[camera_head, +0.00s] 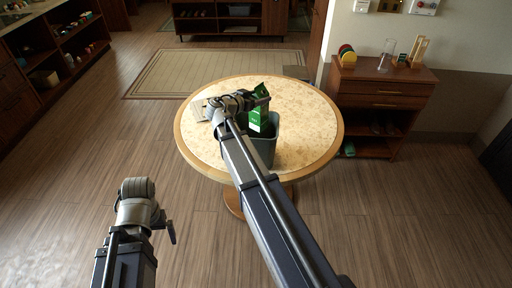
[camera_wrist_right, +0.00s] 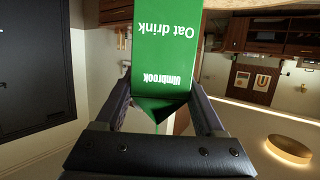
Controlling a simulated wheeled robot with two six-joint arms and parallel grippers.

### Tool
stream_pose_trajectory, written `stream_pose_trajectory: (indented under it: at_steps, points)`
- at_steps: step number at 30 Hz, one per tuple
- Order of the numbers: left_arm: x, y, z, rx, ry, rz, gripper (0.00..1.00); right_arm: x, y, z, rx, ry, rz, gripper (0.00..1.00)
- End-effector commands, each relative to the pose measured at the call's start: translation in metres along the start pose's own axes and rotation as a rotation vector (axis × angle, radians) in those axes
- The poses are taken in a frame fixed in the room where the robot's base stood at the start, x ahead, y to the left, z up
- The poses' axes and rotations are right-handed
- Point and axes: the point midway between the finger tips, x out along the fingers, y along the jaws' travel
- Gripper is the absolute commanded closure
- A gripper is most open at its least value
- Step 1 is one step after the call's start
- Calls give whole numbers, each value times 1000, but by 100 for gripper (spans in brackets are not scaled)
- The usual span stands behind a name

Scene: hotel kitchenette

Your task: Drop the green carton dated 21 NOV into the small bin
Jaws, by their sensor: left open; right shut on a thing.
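The green carton (camera_head: 259,118) is upright or nearly so at the mouth of the small grey bin (camera_head: 264,153) on the round table; its lower part is hidden. My right gripper (camera_head: 262,101) is shut on the carton. In the right wrist view the carton (camera_wrist_right: 162,50) sits between both fingers (camera_wrist_right: 162,98), with "Oat drink" and "Umbrook" upside down. No date is readable. I cannot tell if the carton touches the bin. My left gripper (camera_head: 169,234) is open and empty, low over the floor, apart from the table.
The round table (camera_head: 310,128) is mostly clear. A pale thing (camera_head: 199,109), partly hidden, is left of my right wrist. A wooden cabinet (camera_head: 385,90) stands to the right, with coloured discs (camera_head: 347,55) and a glass jug (camera_head: 386,55) on top.

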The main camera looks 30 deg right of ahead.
Motion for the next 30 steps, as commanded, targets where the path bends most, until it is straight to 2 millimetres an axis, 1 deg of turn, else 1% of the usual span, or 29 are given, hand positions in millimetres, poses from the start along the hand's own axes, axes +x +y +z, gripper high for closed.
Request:
stream_pose_trajectory:
  at_steps: [1, 12, 16, 23, 24, 30]
  points:
    - [9, 1, 0, 0, 0, 0, 0, 2, 0, 8, 0, 0, 0, 100]
    - [49, 5, -3, 0, 0, 0, 0, 14, 0, 47, 0, 0, -1, 100]
    - [53, 5, -3, 0, 0, 0, 0, 16, 0, 51, 0, 0, -1, 100]
    - [52, 5, -3, 0, 0, 0, 0, 15, 0, 50, 0, 0, -1, 100]
    - [52, 5, -3, 0, 0, 0, 0, 15, 0, 50, 0, 0, -1, 27]
    - [52, 5, -3, 0, 0, 0, 0, 15, 0, 50, 0, 0, -1, 4]
